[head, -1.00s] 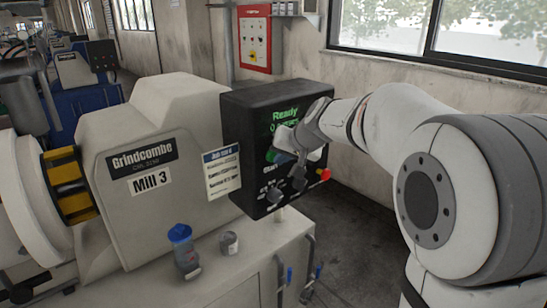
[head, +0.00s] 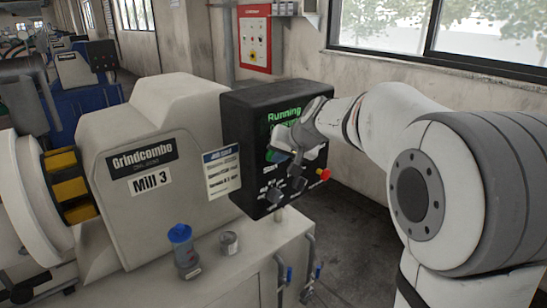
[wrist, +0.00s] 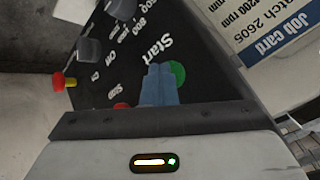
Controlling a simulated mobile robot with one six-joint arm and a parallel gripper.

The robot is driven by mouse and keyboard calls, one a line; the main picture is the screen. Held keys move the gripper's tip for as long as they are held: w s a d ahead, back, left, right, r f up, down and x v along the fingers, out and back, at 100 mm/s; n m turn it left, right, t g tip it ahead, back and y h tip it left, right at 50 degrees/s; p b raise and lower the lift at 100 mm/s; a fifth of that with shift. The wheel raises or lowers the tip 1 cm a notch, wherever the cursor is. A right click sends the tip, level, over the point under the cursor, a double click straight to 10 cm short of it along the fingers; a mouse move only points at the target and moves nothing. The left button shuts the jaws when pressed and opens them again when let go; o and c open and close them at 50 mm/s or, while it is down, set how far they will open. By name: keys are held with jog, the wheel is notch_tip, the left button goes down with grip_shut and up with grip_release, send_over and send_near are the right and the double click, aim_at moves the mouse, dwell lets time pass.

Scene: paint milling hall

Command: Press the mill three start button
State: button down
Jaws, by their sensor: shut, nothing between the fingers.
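The Mill 3 machine (head: 165,140) carries a black control panel (head: 236,115). Its screen (head: 284,116) shows "Running" in green. In the wrist view the round green start button (wrist: 179,73) lies beside the word "Start". My gripper's blue fingers (wrist: 159,72) are closed together, with their tips at the button's edge and covering part of it. I cannot tell whether they still touch it. In the head view my gripper (head: 276,156) is at the panel face, largely hidden by my wrist.
A red stop button (wrist: 122,105) is close beside the fingers. Dark knobs (wrist: 88,50) and a red-and-yellow emergency stop (head: 324,174) are also on the panel. A job card (head: 222,172) hangs left.

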jog(key=shift+s+d+b, duration=0.5)
jog(key=shift+s+b, duration=0.15)
jog(key=shift+s, duration=0.05)
jog(key=s+d+b, duration=0.1)
jog(key=s, duration=0.1)
jog(key=s+d+b, duration=0.2)
dwell(0.5)
dwell(0.4)
jog(key=s+d+f+g+h, duration=0.1)
jog(key=s+f, duration=0.4)
jog(key=s, duration=0.4)
jog(key=s+d+f+n+g+h, duration=0.1)
jog(key=s+d+f+g+h, duration=0.1)
jog(key=s+f, duration=0.3)
jog(key=s+d+f+g+h, duration=0.1)
jog(key=s+f, duration=0.4)
jog(key=s, duration=0.7)
jog(key=shift+s+d+f+g, duration=0.2)
jog(key=shift+s+d+g, duration=0.1)
jog(key=shift+g, duration=0.2)
